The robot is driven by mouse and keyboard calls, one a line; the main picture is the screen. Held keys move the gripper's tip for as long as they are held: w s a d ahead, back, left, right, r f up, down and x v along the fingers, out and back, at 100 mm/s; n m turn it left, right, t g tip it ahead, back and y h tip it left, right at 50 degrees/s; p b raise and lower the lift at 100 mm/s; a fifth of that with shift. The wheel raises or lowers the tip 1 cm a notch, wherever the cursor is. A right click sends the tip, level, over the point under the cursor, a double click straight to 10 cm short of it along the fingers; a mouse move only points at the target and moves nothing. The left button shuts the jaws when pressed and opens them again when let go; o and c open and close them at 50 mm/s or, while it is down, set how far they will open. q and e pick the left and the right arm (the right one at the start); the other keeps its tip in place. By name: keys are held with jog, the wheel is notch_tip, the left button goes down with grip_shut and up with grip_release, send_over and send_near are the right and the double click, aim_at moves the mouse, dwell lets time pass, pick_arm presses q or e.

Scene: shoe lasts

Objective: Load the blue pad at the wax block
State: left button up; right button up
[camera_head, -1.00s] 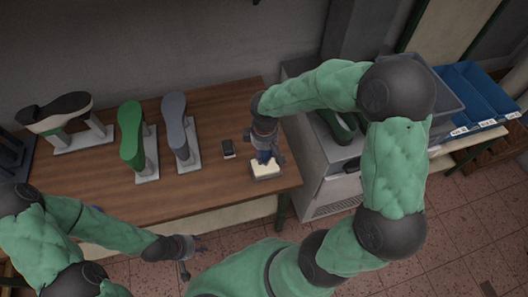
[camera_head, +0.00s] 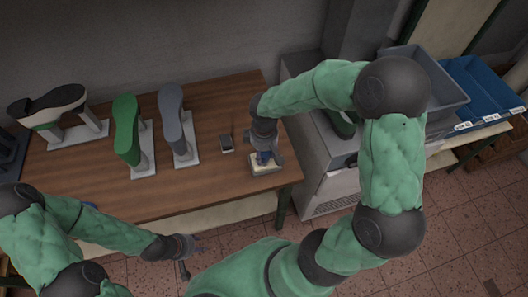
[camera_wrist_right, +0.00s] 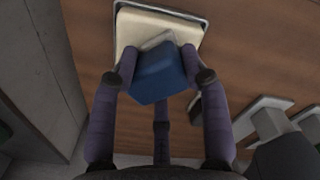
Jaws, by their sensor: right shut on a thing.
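The wax block (camera_head: 266,169) is a cream slab in a shallow tray near the right end of the wooden table. It also shows in the right wrist view (camera_wrist_right: 140,30). My right gripper (camera_head: 264,155) is over it, pointing down, its fingers shut on the blue pad (camera_wrist_right: 157,76). The pad's far end, with a pale edge, is against or just above the wax; I cannot tell whether it touches. In the head view the gripper mostly hides the pad. My left gripper (camera_head: 195,256) hangs in front of the table, away from the wax; its finger opening is too small to tell.
A green last (camera_head: 127,128), a grey last (camera_head: 172,115) and a black-and-white shoe (camera_head: 50,104) stand on metal stands on the table. A small dark object (camera_head: 227,144) lies left of the wax block. Grey and blue bins (camera_head: 478,90) stand at the right.

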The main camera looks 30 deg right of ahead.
pick_arm(q)
jog(key=shift+f+b, duration=0.35)
jog(key=shift+b, duration=0.05)
pick_arm(e)
jog(key=shift+f, duration=0.6)
dwell(1.2)
jog(key=shift+r+p, duration=2.9)
jog(key=shift+r, duration=0.7)
pick_arm(q)
notch_tip(320, 180, up, 6)
jog(key=shift+f, duration=0.2)
pick_arm(e)
jog(key=shift+f, duration=0.1)
